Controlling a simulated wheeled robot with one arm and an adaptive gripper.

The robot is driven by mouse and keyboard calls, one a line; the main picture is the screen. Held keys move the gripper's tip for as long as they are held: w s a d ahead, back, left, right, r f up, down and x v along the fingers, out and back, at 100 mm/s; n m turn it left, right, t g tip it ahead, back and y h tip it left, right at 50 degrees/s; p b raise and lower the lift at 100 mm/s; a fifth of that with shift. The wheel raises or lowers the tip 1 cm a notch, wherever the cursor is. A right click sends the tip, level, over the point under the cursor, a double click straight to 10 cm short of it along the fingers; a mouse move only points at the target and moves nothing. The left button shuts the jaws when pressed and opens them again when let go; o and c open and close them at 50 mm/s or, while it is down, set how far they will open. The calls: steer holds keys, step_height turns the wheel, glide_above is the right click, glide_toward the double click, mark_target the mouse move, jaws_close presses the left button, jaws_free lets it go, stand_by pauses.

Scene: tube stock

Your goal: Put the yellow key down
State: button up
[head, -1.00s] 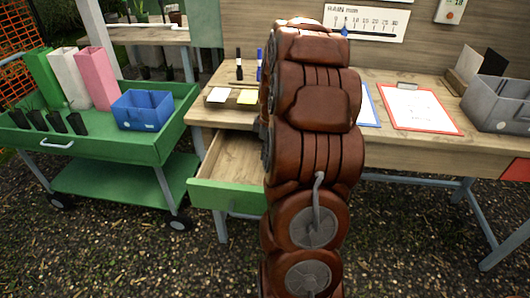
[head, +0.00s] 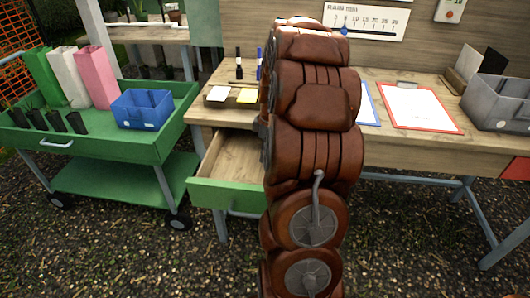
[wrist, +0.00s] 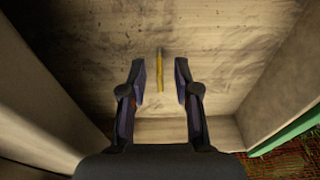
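The yellow key (wrist: 160,70) shows in the wrist view as a thin yellow strip on the wooden floor of the open drawer (wrist: 100,45). My gripper (wrist: 159,80) is open over the drawer, with one finger on each side of the key. There is a clear gap between the key and both fingers. In the head view my arm hides the key and most of the gripper. The pulled-out drawer (head: 232,158) with its green front shows to the left of my arm.
The workbench (head: 390,150) holds a red clipboard (head: 418,106), a grey bin (head: 500,103) and note pads (head: 247,96). A green cart (head: 100,148) with a blue box (head: 142,109) stands at the left. The drawer walls rise on both sides of my gripper.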

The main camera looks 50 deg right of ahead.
step_height(320, 180, up, 12)
steer(key=s, duration=0.1)
steer(key=shift+d+b, duration=0.35)
steer(key=shift+d, duration=0.1)
steer(key=s+a+m+g, duration=0.1)
steer(key=s+a, duration=0.2)
steer(key=a, duration=0.9)
steer(key=s+a+m+g, duration=0.15)
steer(key=s+a, duration=0.25)
steer(key=a, duration=0.7)
steer(key=s+a+f+m, duration=0.2)
steer(key=s+a, duration=0.3)
steer(key=s, duration=0.3)
steer(key=s+a+f+m+g, duration=0.1)
steer(key=s+a+f, duration=0.3)
steer(key=s, duration=0.4)
steer(key=shift+s+a+m+h, duration=0.2)
steer(key=shift+a+m+h, duration=0.2)
steer(key=shift+a+m, duration=0.35)
steer(key=s+p+v, duration=0.1)
steer(key=p+v, duration=1.2)
steer(key=v, duration=0.1)
steer(key=shift+s+r, duration=0.25)
steer(key=shift+s, duration=0.15)
